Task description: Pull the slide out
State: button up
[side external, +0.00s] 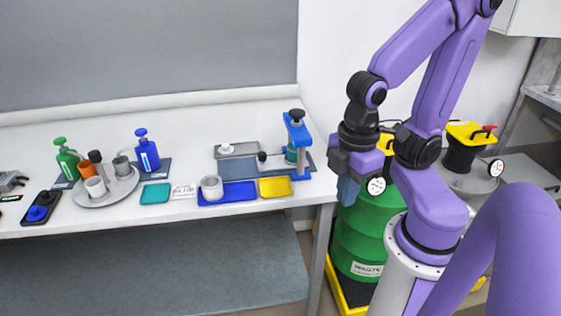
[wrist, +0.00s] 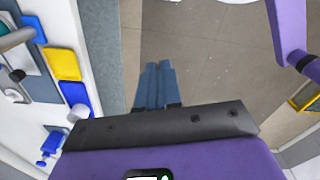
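A blue bench fixture (side external: 298,135) with an upright column and a black top knob stands at the right end of the bench. A short rod with a dark round knob (side external: 262,156) sticks out from its left side, low over the base plate. It looks like the slide, but I cannot tell for sure. Part of the fixture shows at the left edge of the wrist view, with a dark knob (wrist: 17,75). My gripper (side external: 347,192) hangs right of the bench end, apart from the fixture. Its blue fingers (wrist: 158,66) lie together with nothing between them, above the floor.
A yellow tray (side external: 275,187) and a blue tray (side external: 228,196) with a grey cup lie before the fixture. A green drum (side external: 365,240) stands below and behind my gripper. Floor is free beside the bench.

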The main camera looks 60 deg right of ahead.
jog(key=o, duration=0.5)
jog(key=shift+w, duration=0.15)
jog(key=shift+o, duration=1.2)
jog(key=w+a+r+m, duration=0.1)
jog(key=w+r+m, duration=0.1)
jog(key=w, duration=0.5)
jog(key=shift+w+a+r+m, duration=0.25)
jog(key=shift+w+m, duration=0.15)
jog(key=shift+m, duration=0.1)
notch_tip(320, 180, up, 4)
jog(key=f+m, duration=0.1)
jog(key=m, duration=0.9)
send_over(262, 153)
notch_tip(262, 153, down, 16)
jog(key=shift+f, duration=0.2)
